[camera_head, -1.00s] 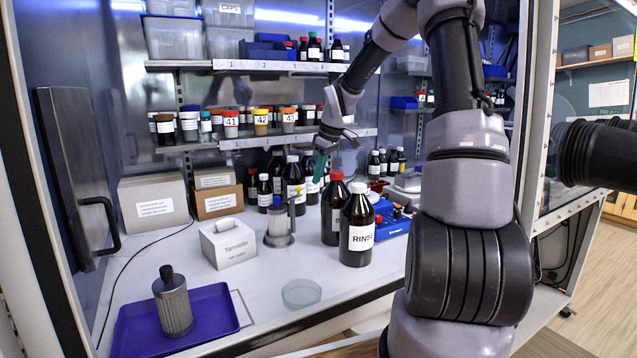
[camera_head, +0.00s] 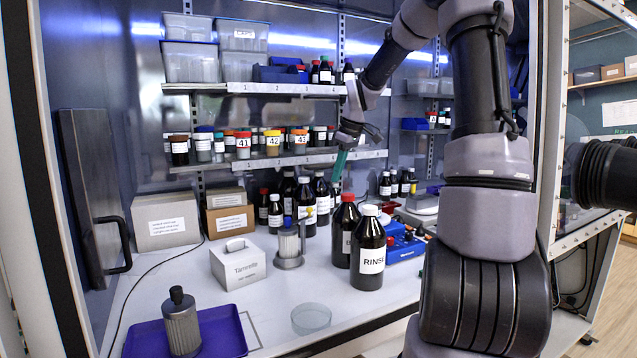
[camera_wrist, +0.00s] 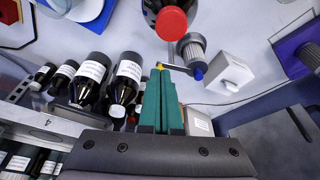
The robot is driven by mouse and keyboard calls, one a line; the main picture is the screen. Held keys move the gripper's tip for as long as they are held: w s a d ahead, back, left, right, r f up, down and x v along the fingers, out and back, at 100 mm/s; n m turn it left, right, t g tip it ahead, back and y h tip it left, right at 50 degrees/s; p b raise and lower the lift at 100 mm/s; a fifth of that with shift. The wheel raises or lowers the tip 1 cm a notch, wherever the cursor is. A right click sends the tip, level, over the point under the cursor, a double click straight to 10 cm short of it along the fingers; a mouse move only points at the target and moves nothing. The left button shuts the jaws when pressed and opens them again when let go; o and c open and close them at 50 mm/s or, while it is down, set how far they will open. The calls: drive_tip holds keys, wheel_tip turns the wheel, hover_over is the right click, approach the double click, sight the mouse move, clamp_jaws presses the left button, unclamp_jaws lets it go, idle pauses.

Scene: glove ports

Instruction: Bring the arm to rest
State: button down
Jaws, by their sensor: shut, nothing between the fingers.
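My gripper (camera_head: 338,166) hangs at the end of my arm inside the cabinet, in front of the lower shelf and above the bottles at the back of the bench. Its green fingers are together and empty; they also show in the wrist view (camera_wrist: 160,80). In the head view, my arm reaches in from the right and blocks part of the cabinet's right side. In the wrist view, dark bottles with white caps (camera_wrist: 125,82) lie left of the fingers. A red-capped bottle (camera_wrist: 171,20) shows beyond the fingertips.
The RINSE bottle (camera_head: 368,262) and a red-capped bottle (camera_head: 344,228) stand at mid-bench. A Tarrestle box (camera_head: 238,265), a filter cup (camera_head: 290,245), a clear dish (camera_head: 311,319) and a purple tray (camera_head: 225,335) stand left. Shelves (camera_head: 290,158) carry jars. A black glove port (camera_head: 605,175) juts in at right.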

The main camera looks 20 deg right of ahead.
drive_tip(key=s+a+r+m+t, duration=0.1)
drive_tip(key=s+r+m, duration=0.2)
drive_tip(key=s, duration=0.7)
drive_tip(key=s+a+r+m+t, duration=0.2)
drive_tip(key=s+r+m, duration=0.2)
drive_tip(key=s, duration=0.6)
drive_tip(key=s+a+r+m+t, duration=0.1)
drive_tip(key=s+m, duration=0.4)
drive_tip(key=s, duration=0.5)
wheel_tip(320, 180, up, 2)
drive_tip(key=shift+a+r+m+t, duration=0.15)
drive_tip(key=shift+a+m+t, duration=0.15)
drive_tip(key=shift+a, duration=0.25)
